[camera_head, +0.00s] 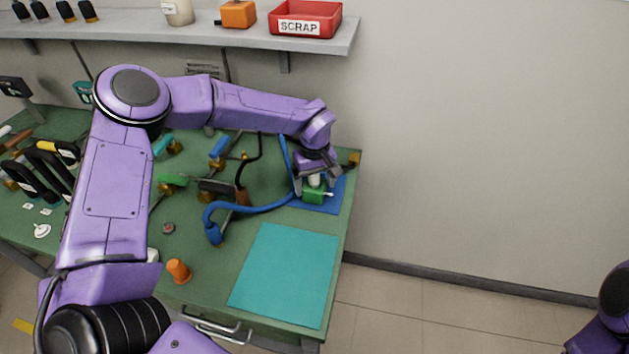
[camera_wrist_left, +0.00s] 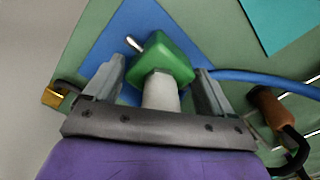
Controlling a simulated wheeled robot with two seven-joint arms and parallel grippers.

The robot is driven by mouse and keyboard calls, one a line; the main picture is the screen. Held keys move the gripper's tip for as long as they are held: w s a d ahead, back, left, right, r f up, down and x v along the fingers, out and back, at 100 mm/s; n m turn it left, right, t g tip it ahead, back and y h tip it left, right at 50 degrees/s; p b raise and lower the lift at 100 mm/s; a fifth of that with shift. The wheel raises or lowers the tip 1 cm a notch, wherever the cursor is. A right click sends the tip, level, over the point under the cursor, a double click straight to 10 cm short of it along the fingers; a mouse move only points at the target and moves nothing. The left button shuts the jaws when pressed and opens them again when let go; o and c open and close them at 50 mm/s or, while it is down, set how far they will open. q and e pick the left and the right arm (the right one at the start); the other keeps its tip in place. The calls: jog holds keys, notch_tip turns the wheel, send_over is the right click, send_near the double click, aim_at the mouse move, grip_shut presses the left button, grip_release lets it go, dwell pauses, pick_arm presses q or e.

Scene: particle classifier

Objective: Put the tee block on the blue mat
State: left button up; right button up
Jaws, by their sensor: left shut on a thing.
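The tee block (camera_head: 313,196) is green with a pale round stem and a short metal pin. It is over the blue mat (camera_head: 330,203) at the table's far right corner; I cannot tell whether it touches the mat. My left gripper (camera_head: 317,190) is shut on it from above. In the left wrist view the tee block (camera_wrist_left: 165,57) is between the two grey fingers, with the blue mat (camera_wrist_left: 112,42) behind it. My right gripper is out of view.
A teal mat (camera_head: 284,275) lies bare at the front right. A blue hose (camera_head: 250,208) runs close to the blue mat's left side. An orange cup-like piece (camera_head: 178,271), tools and fittings lie left. A shelf with a red scrap bin (camera_head: 305,19) is above.

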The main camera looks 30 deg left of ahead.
pick_arm(q)
jog(key=o, duration=1.1)
jog(key=shift+f, duration=0.1)
notch_tip(320, 180, up, 8)
jog(key=shift+f+b, duration=0.1)
jog(key=shift+b, duration=0.25)
